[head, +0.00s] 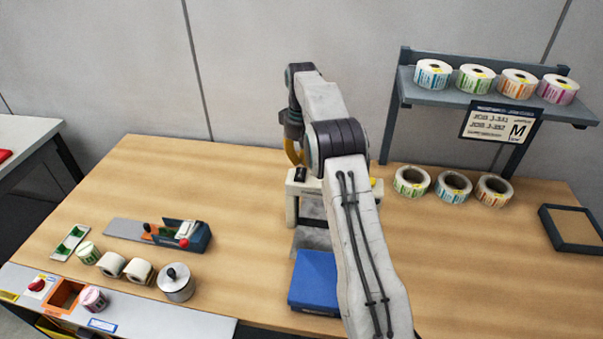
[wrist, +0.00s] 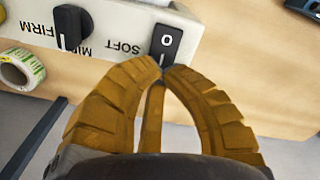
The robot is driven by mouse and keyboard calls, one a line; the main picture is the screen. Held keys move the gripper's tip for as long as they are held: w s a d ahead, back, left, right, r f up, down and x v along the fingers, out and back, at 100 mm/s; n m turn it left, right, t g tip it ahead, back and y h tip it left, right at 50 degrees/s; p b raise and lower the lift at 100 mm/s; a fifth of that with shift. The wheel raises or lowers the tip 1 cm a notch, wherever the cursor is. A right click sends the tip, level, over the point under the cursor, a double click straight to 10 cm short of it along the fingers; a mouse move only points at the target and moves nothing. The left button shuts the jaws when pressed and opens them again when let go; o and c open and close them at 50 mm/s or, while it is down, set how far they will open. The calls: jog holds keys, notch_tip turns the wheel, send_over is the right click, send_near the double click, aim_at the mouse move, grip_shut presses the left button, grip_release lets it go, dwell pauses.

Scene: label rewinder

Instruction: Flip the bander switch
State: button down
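The bander (head: 292,205) is a cream machine on the wooden table, partly hidden behind my arm in the head view. In the wrist view its cream panel (wrist: 112,38) carries a black rocker switch (wrist: 166,43) marked with a white O and a line. My gripper (wrist: 162,70) has its yellow-brown fingertips together and empty, right at the near edge of the switch. I cannot tell whether they touch it. In the head view a yellow finger (head: 293,153) shows just above the machine; the rest is hidden by my arm.
A black knob (wrist: 70,27) with FIRM and SOFT lettering sits beside the switch. A blue box (head: 315,280) stands in front of the bander. Label rolls (head: 452,187) lie to the right, below a loaded shelf (head: 480,103).

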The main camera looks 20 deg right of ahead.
aim_at(301, 169)
jog(key=shift+f+b, duration=0.8)
jog(key=shift+f, duration=0.5)
dwell(0.6)
jog(key=shift+r, duration=0.1)
jog(key=shift+r+p, duration=2.05)
jog(key=shift+r, duration=1.35)
